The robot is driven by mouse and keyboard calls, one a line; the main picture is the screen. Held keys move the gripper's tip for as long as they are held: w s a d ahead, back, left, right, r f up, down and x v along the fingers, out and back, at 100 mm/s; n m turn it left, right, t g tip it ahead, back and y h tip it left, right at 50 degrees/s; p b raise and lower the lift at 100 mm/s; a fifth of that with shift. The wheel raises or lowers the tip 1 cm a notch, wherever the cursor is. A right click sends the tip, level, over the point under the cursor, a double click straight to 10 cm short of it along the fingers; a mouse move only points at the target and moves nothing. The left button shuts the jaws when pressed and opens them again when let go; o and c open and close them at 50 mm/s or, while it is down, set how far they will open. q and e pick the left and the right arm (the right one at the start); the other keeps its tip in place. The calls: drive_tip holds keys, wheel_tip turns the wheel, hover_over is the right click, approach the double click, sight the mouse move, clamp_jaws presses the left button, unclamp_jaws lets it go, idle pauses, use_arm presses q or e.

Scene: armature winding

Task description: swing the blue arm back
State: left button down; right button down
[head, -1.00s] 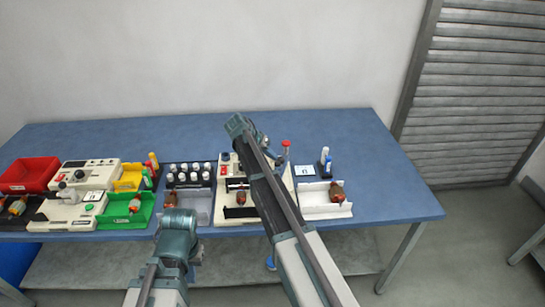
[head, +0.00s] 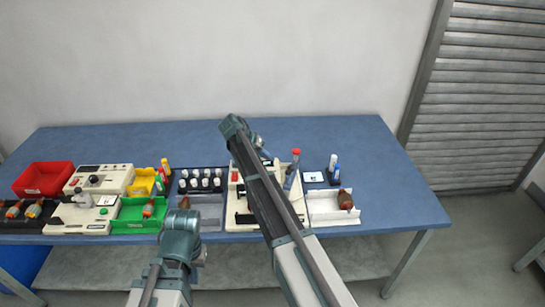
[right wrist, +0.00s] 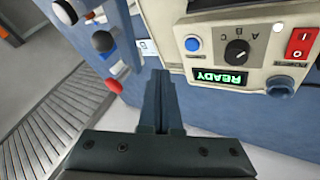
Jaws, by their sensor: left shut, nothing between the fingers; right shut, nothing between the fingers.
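The winding machine (head: 234,200) is a cream unit on the blue table, partly hidden behind my right arm. Its blue arm (head: 290,179) leans at the machine's right side and ends in a red knob (head: 296,153). The red knob also shows at the left of the right wrist view (right wrist: 113,86). My right gripper (right wrist: 160,100) is shut and empty, above the machine and apart from the knob. In the head view its fingers are mostly hidden by my forearm. My left gripper (head: 181,222) is shut and empty, low in front of the table, its fingertips hard to see.
A panel with a green READY display (right wrist: 219,77) faces my right gripper. White-capped bottles (head: 200,179) stand left of the machine. A white tray (head: 330,209) with a copper armature (head: 345,199) and upright bottles (head: 334,166) are on its right. The table's right end is clear.

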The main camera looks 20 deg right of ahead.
drive_tip(key=p+v, duration=0.1)
drive_tip(key=v, duration=0.2)
drive_tip(key=p+v, duration=0.2)
drive_tip(key=v, duration=0.1)
drive_tip(key=shift+w+p, duration=0.2)
drive_tip(key=shift+p, duration=0.1)
drive_tip(key=shift+f, duration=0.1)
drive_tip(key=s+a+f+n+y, duration=0.1)
drive_tip(key=s+a, duration=0.5)
drive_tip(key=s, duration=0.6)
drive_tip(key=s+a+f+n+y, duration=0.2)
drive_tip(key=s+a+n, duration=0.4)
drive_tip(key=s, duration=0.6)
drive_tip(key=s+a+f+n+g+y, duration=0.1)
drive_tip(key=s+a, duration=0.5)
drive_tip(key=s, duration=0.6)
drive_tip(key=f+n+y, duration=0.1)
drive_tip(key=n+y, duration=0.1)
drive_tip(key=n, duration=0.1)
drive_tip(key=shift+s+b, duration=0.25)
drive_tip(key=shift+b, duration=0.15)
